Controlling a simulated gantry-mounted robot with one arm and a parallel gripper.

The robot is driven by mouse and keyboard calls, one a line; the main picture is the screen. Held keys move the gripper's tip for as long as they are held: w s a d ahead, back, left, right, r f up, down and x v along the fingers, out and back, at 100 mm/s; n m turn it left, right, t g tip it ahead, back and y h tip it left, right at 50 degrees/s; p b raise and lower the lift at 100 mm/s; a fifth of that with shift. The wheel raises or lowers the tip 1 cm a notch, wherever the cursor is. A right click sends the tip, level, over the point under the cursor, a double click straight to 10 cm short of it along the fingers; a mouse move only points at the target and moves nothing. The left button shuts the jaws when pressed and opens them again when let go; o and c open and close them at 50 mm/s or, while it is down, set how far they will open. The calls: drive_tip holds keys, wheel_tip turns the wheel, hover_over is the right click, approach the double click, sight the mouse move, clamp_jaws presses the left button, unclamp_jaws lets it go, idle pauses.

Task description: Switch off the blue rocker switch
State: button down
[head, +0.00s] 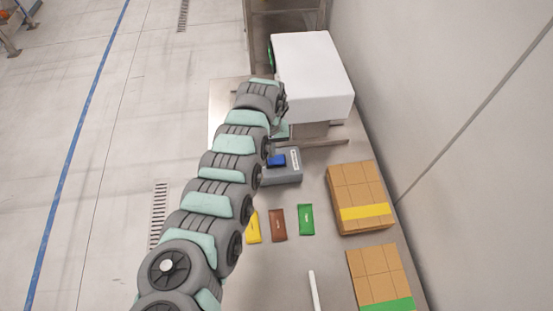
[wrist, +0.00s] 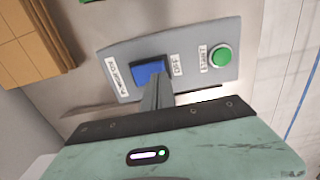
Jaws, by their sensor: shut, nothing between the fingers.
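The blue rocker switch (wrist: 146,69) sits on a grey control box (wrist: 190,58). In the head view the switch (head: 277,160) and its box (head: 291,175) stand just right of my arm. A label beside the switch reads OFF (wrist: 176,64). My gripper (wrist: 158,78) is shut and empty, its fingertips at the switch's edge nearest the OFF label. I cannot tell whether they touch it. The fingers cover part of the switch's lower edge, and its tilt is unclear. In the head view my gripper's fingertips are hidden.
A round green button (wrist: 221,56) is on the same box, beyond the OFF label. A large white unit (head: 312,75) stands behind. Yellow (head: 253,228), brown (head: 278,225) and green (head: 306,219) packets lie in front. Cardboard boxes (head: 350,185) stand on the right.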

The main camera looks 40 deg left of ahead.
drive_tip(key=shift+f+b, duration=0.5)
drive_tip(key=shift+f, duration=0.55)
idle(0.4)
drive_tip(key=shift+r, duration=0.1)
wheel_tip(320, 180, up, 7)
drive_tip(key=p, duration=0.7)
drive_tip(key=shift+p, duration=0.35)
